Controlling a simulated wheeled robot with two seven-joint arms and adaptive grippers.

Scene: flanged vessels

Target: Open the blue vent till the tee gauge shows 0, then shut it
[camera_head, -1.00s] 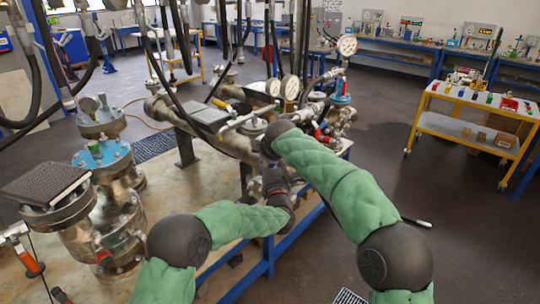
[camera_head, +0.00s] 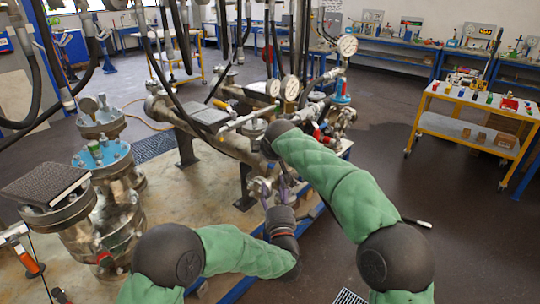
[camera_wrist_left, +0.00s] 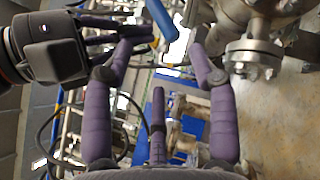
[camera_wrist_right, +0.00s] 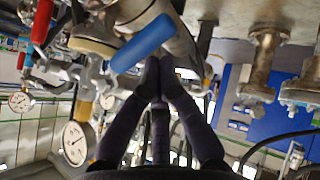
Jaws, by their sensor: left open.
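The blue vent handle (camera_wrist_right: 143,43) shows in the right wrist view just above my right gripper's fingertips. It also shows at the top of the left wrist view (camera_wrist_left: 163,18). My right gripper (camera_wrist_right: 160,64) has its purple fingers together close to the handle; I cannot tell whether they touch it. In the head view its own arm hides it. My left gripper (camera_head: 272,186) is open and empty beside the pipework, with its fingers spread in the left wrist view (camera_wrist_left: 158,62). A round gauge (camera_wrist_right: 75,142) shows in the right wrist view; I cannot tell which is the tee gauge.
Several dial gauges stand on the pipework, one high at the right (camera_head: 348,45) and one lower (camera_head: 290,88). A flanged vessel with a blue top (camera_head: 103,154) stands at the left. Hoses hang over the rig. A yellow trolley (camera_head: 470,130) stands right, beyond open floor.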

